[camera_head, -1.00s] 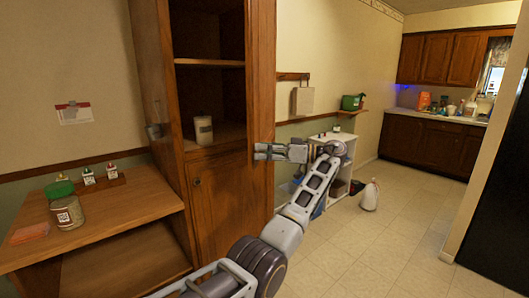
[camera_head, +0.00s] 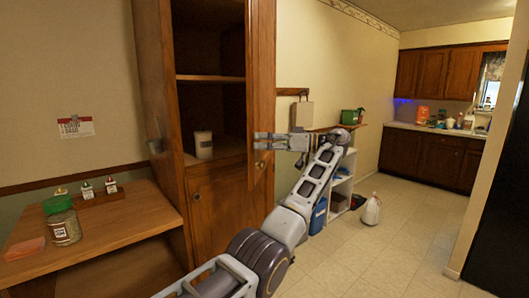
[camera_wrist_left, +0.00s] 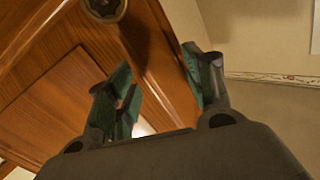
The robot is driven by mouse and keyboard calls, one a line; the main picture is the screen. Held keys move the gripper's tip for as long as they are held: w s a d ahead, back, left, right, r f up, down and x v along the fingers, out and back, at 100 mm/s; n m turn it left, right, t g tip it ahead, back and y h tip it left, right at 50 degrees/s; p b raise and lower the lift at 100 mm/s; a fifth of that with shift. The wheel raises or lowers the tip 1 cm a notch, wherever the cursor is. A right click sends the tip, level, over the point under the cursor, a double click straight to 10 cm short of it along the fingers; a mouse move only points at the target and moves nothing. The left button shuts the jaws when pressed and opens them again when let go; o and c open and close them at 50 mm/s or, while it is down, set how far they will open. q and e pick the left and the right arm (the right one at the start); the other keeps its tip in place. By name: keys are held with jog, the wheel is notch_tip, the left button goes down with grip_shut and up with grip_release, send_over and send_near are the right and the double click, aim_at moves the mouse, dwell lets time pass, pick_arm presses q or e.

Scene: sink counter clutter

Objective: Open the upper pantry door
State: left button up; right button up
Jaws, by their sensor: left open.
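The upper pantry door (camera_head: 262,60) stands swung out from the tall wooden pantry (camera_head: 150,90), and the shelves inside show. A round knob (camera_head: 260,165) sits low on the door; in the left wrist view a round knob (camera_wrist_left: 105,8) shows at the top. My left gripper (camera_head: 257,141) is open at the door's lower part, its fingers reaching across the door from the right. In the left wrist view the gripper (camera_wrist_left: 160,88) has the wooden door edge (camera_wrist_left: 155,55) between its spread fingers; contact is unclear. My right gripper is not in view.
The lower pantry door (camera_head: 225,210) is shut. A pale canister (camera_head: 203,145) stands inside the pantry. A low wooden shelf unit (camera_head: 110,220) with jars is at left. A white shelf (camera_head: 342,190) and jug (camera_head: 371,209) are beyond my arm. Floor at right is clear.

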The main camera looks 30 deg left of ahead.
pick_arm(q)
jog(key=shift+r, duration=0.75)
